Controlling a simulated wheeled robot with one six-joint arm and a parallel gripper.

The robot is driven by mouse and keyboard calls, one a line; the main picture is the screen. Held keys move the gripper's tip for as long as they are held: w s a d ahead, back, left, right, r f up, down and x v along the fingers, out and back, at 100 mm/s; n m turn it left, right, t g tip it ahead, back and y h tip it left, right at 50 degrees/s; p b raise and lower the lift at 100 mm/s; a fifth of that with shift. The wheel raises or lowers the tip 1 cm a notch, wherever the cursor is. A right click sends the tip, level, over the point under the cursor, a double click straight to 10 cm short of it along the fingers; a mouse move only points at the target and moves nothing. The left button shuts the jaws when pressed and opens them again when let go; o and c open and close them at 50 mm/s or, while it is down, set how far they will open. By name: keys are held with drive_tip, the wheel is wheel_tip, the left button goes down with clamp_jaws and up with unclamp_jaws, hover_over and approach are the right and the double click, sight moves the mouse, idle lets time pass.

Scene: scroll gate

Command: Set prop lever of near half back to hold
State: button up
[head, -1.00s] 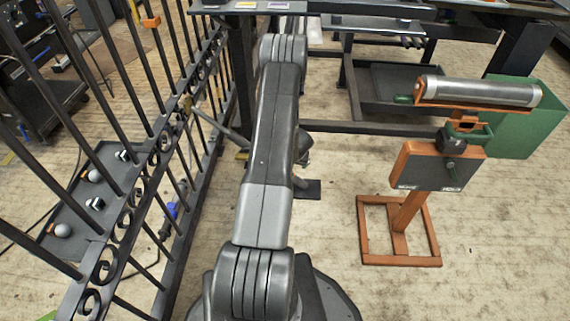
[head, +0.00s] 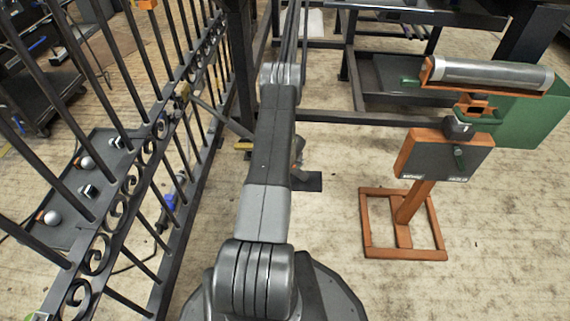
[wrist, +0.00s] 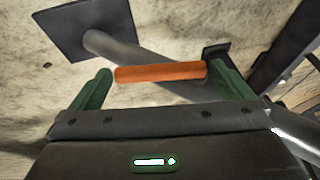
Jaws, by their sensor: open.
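In the wrist view an orange bar (wrist: 160,72), apparently the prop lever's grip, lies crosswise between the two green fingers of my gripper (wrist: 159,68). The gripper is open, with its fingers at the bar's two ends; whether they touch it I cannot tell. A grey tube (wrist: 135,55) runs behind the bar to a dark square plate (wrist: 70,28) on the floor. In the head view the black scroll gate (head: 130,180) stands at left, and a dark floor plate (head: 306,181) shows beside my arm. My arm hides the gripper there.
An orange stand (head: 420,215) with a dark panel and a grey roller (head: 490,73) stands at right, by a green bin (head: 535,120). A tray (head: 50,230) with balls lies beyond the gate. Dark benches (head: 390,80) are at the back. The floor between arm and stand is clear.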

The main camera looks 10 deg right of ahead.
drive_tip(key=c, duration=1.1)
drive_tip(key=shift+r+p, duration=0.15)
drive_tip(key=shift+p, duration=0.15)
drive_tip(key=shift+d+p, duration=0.1)
drive_tip(key=shift+p, duration=0.4)
drive_tip(key=shift+d+f+m+t+y+p, duration=0.1)
drive_tip(key=shift+f+m+t+y+p, duration=0.1)
drive_tip(key=shift+f+y+p, duration=0.3)
drive_tip(key=shift+f+m+t+y+p, duration=0.1)
drive_tip(key=shift+f+t+y+p, duration=0.15)
drive_tip(key=shift+y, duration=0.45)
drive_tip(key=shift+r, duration=0.1)
drive_tip(key=o, duration=1.1)
